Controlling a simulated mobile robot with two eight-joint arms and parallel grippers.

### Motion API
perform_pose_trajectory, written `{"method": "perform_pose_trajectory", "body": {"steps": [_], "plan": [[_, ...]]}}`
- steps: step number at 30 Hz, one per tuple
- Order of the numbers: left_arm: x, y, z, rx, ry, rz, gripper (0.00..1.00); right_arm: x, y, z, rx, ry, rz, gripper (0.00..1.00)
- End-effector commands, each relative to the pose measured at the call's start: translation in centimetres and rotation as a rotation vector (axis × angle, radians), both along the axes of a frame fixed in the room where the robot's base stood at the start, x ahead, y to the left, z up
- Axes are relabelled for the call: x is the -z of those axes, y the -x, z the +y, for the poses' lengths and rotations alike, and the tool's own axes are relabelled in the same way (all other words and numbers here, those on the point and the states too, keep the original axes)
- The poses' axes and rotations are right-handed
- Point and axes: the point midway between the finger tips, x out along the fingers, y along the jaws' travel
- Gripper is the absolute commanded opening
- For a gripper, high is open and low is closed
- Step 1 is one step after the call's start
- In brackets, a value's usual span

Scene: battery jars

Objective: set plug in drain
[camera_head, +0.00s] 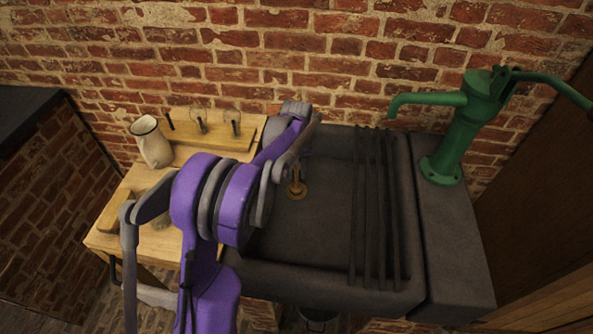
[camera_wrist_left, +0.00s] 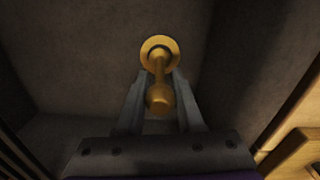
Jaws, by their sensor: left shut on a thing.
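The brass plug (camera_wrist_left: 160,98) has a round knob and a stem. In the left wrist view it lies between the two grey fingers of my left gripper (camera_wrist_left: 161,84), which is shut on it. The plug's far end overlaps a brass ring (camera_wrist_left: 148,45), seemingly the drain, on the dark basin floor. I cannot tell whether the plug is seated or just above it. In the head view brass (camera_head: 297,190) shows on the left side of the dark stone sink (camera_head: 310,225), beside my purple arm. The arm largely hides the gripper there. My right gripper is not in view.
A green hand pump (camera_head: 455,135) stands on the sink's right ledge. Dark bars (camera_head: 376,210) lie across the sink's right side. A wooden table (camera_head: 112,232) on the left holds a white jug (camera_head: 153,145) and a pegged board (camera_head: 215,140). A brick wall (camera_head: 330,60) closes the back.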

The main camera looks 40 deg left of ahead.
Motion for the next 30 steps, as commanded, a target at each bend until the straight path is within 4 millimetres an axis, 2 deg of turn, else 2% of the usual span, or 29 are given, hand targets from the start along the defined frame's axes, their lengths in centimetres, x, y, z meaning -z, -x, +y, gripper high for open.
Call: {"method": "perform_pose_trajectory", "body": {"steps": [9,10,15,16,25,30], "plan": [[0.0,0.0,0.0,0.0,0.0,0.0,0.0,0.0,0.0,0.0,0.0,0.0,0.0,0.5],[0.0,0.0,0.0,0.0,0.0,0.0,0.38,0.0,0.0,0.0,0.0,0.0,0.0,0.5],[0.0,0.0,0.0,0.0,0.0,0.0,0.68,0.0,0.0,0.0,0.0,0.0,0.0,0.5],[0.0,0.0,0.0,0.0,0.0,0.0,0.71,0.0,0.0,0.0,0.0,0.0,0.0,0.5],[-0.2,0.0,0.0,0.0,0.0,0.0,0.71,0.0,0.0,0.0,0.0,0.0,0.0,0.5],[-2.1,0.0,0.0,0.0,0.0,0.0,0.71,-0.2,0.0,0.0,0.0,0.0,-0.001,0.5]]}}
